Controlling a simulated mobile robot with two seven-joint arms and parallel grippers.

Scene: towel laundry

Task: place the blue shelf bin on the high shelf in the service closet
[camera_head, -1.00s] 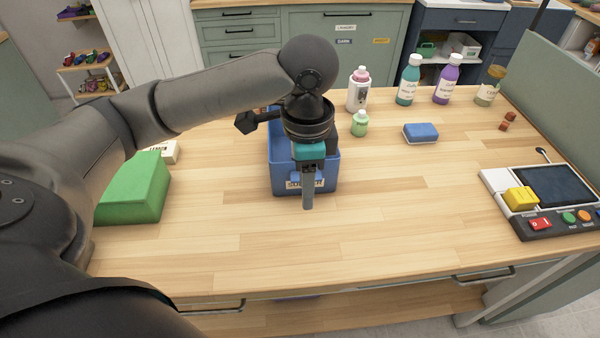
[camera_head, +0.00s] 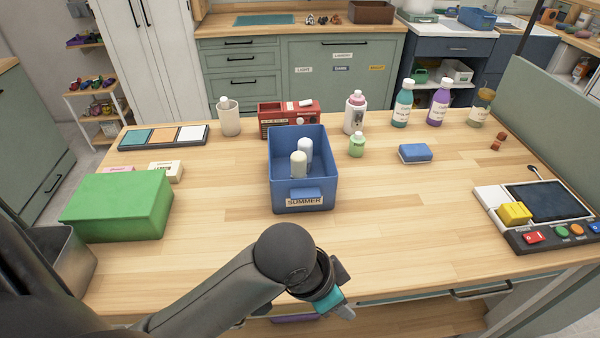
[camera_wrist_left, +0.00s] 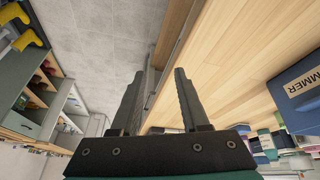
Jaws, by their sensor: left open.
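The blue shelf bin (camera_head: 283,207) stands on the wooden table, its front label reading SUMMER. Two white rounded bottles (camera_head: 299,163) stand inside it. The bin also shows at the right edge of the left wrist view (camera_wrist_left: 300,92). My left gripper (camera_head: 345,311) is at the table's front edge, in front of the bin and apart from it. In the left wrist view its two fingers (camera_wrist_left: 156,90) are spread with nothing between them. My right gripper is not in view. No high shelf or service closet can be made out for certain.
A green box (camera_head: 118,205) is on the left of the table, a red radio (camera_head: 288,120) behind the bin. Several bottles (camera_head: 402,103), a blue sponge (camera_head: 415,153) and a control panel (camera_head: 545,213) are to the right. The table around the bin's front is clear.

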